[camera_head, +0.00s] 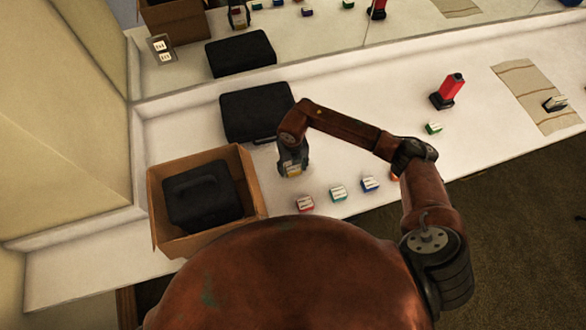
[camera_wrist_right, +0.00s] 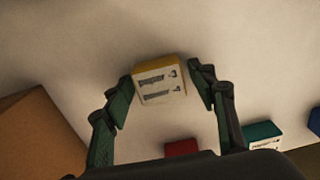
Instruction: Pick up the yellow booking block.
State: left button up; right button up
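The yellow booking block (camera_wrist_right: 160,82) has a white label with dark print and lies on the white counter. In the right wrist view it sits between the fingertips of my right gripper (camera_wrist_right: 163,83). The fingers are spread, one on each side of the block, with a narrow gap at the right finger; contact at the left finger is hard to tell. In the head view my right gripper (camera_head: 292,168) points down over the block (camera_head: 293,171), mostly hiding it. My left gripper is not in view.
Red (camera_head: 305,203), green (camera_head: 338,193) and blue (camera_head: 370,184) blocks stand in a row to the right. A cardboard box (camera_head: 254,182) holding a black case is at the left. Another black case (camera_head: 256,108) lies behind the gripper. A mirror runs along the back.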

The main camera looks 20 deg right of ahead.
jog(key=c, duration=0.9)
jog(key=shift+c, duration=0.2)
jog(key=shift+r, duration=0.15)
